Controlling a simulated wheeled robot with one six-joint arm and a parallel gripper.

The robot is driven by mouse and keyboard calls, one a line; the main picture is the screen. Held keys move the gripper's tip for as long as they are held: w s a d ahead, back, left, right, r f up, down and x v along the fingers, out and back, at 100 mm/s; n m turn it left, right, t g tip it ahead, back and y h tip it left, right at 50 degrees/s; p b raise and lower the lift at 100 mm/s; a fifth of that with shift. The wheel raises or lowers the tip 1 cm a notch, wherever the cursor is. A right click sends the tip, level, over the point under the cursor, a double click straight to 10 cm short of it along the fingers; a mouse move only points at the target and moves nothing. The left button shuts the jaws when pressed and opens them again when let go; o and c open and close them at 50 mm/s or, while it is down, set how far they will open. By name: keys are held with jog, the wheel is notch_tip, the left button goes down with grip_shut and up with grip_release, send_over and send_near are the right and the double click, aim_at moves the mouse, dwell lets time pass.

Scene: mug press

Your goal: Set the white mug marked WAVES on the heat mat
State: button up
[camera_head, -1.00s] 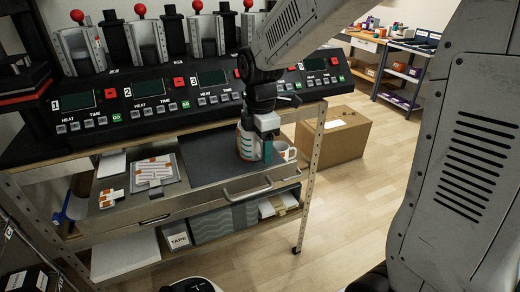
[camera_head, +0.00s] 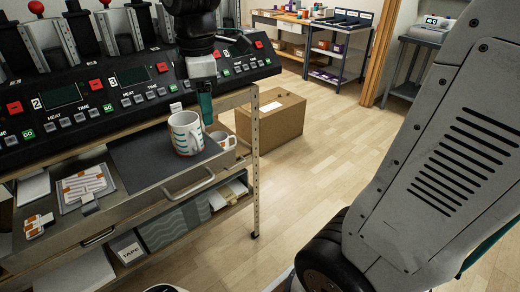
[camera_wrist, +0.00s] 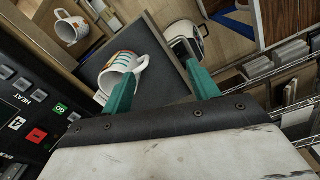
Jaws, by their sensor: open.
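A white mug with teal and orange wavy bands (camera_head: 186,134) stands upright on the right part of the dark mat (camera_head: 138,162). In the wrist view the mug (camera_wrist: 116,72) is beside my left finger, with its handle towards the gap between the fingers. The mat also shows in the wrist view (camera_wrist: 165,85). My gripper (camera_head: 205,104) is open, with nothing between its teal fingers (camera_wrist: 163,86), close behind and right of the mug. In the head view one finger hides the other. I cannot read any lettering on the mug.
A second white mug with orange marks (camera_head: 226,139) is to the right, partly hidden; it also shows in the wrist view (camera_wrist: 69,27). The black press console (camera_head: 110,95) stands behind the mat. A cardboard box (camera_head: 270,116) is on the floor. Open floor lies to the right.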

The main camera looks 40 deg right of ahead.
jog(key=s+d+f+m, duration=0.1)
jog(key=s+f+m, duration=0.1)
jog(key=s+m, duration=0.5)
jog(key=s+d+f+m, duration=0.1)
jog(key=s+f+m, duration=0.1)
jog(key=s+m, duration=0.4)
jog(key=s, duration=0.5)
jog(key=shift+s+m+t, duration=0.35)
jog(key=shift+m+t, duration=0.05)
